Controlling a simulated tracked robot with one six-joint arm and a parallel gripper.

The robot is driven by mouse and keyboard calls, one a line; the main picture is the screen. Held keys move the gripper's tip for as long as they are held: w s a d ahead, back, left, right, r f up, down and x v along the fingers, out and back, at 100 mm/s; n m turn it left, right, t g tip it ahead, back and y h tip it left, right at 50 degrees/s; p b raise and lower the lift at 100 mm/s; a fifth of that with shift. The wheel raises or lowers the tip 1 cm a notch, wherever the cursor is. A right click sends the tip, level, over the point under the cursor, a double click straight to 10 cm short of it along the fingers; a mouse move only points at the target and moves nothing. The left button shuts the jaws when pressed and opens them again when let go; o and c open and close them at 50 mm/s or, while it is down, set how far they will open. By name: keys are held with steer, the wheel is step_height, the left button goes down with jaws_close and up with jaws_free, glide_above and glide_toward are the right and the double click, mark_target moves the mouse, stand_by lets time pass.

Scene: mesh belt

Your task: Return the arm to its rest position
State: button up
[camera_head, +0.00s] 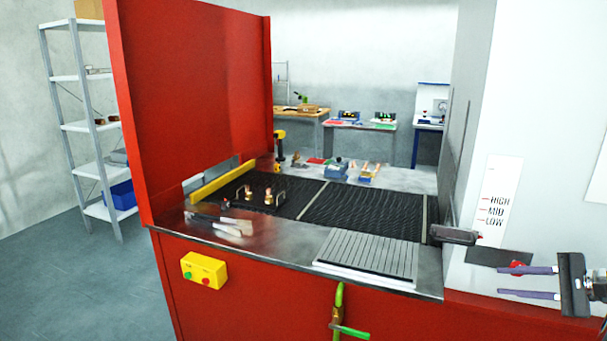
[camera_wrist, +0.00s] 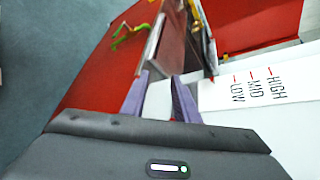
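My gripper (camera_head: 499,280) is at the lower right in the head view, in front of the white panel (camera_head: 540,150). Its two purple fingers point left and are apart, with nothing between them. In the wrist view the fingers of my gripper (camera_wrist: 160,76) are also spread, with the red side of the machine and the white panel beyond them. A small red knob (camera_head: 518,268) shows by the upper finger in the head view; I cannot tell whether they touch. Most of my arm is outside the picture.
A scale label (camera_head: 500,195) reads HIGH, MID, LOW. A dark grey block (camera_head: 453,235) juts out left of it. The red machine (camera_head: 250,310) holds a black mesh belt (camera_head: 360,211) with copper-coloured parts. A yellow button box (camera_head: 204,271) and a green-handled lever (camera_head: 339,295) are on its front.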

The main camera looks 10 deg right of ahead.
steer(key=s+a+f+n+g+h, duration=0.2)
steer(key=a+f+g, duration=0.15)
steer(key=a, duration=0.45)
steer(key=s+a+f+n+g+h, duration=0.1)
steer(key=s+a+f+n+g, duration=0.2)
steer(key=a, duration=0.6)
steer(key=s+a+r+n+h, duration=0.1)
steer(key=a+n, duration=0.3)
steer(key=a, duration=0.5)
steer(key=s+a+r+n+h, duration=0.2)
steer(key=s+a+r+n, duration=0.1)
steer(key=a, duration=0.6)
steer(key=s+a+r+n+t+h, duration=0.1)
steer(key=s+a+r+n, duration=0.1)
steer(key=a+n, duration=0.4)
steer(key=s+a, duration=0.1)
steer(key=a, duration=0.3)
steer(key=shift+s+r, duration=0.35)
steer(key=shift+r, duration=0.05)
